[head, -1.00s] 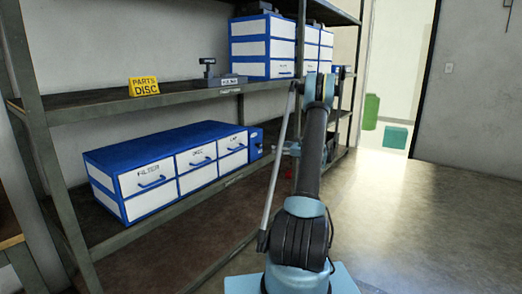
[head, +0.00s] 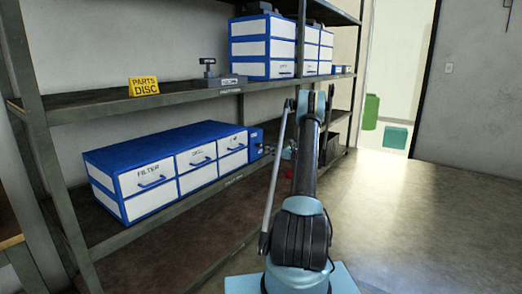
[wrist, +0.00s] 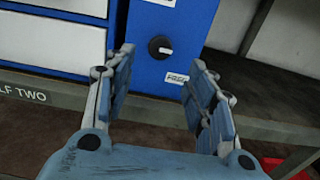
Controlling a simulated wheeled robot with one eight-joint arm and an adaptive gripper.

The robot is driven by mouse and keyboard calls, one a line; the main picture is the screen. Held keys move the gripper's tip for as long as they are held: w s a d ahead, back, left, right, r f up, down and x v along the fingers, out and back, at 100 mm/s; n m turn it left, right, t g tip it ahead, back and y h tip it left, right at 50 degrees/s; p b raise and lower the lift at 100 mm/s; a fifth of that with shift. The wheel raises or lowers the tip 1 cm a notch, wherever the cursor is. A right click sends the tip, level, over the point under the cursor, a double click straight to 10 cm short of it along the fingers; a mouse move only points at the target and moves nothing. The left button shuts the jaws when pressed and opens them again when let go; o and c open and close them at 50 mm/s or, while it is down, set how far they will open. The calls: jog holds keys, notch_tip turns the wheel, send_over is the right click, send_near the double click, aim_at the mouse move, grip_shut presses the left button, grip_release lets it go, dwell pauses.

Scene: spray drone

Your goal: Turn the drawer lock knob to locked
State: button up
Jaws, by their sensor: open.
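The lock knob (wrist: 160,47) is a round black knob with a white pointer mark on a blue panel (wrist: 150,75) in the wrist view. The pointer mark points to the right, toward a small white label (wrist: 177,79) below right of the knob. My gripper (wrist: 155,75) is open, its two fingers apart on either side below the knob, touching nothing that I can see. In the head view the blue lock box (head: 256,143) sits at the right end of the blue and white drawer unit (head: 165,140). My gripper end (head: 268,150) is beside it, partly hidden and small.
The drawer unit stands on the lower shelf (head: 110,240), with shelf posts around it. A red object (wrist: 290,165) lies low at the right. The floor (head: 430,220) is clear.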

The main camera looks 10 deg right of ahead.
aim_at(260, 146)
jog(key=x, duration=0.8)
jog(key=shift+w+a, duration=0.2)
jog(key=shift+w, duration=0.1)
jog(key=c, duration=1.1)
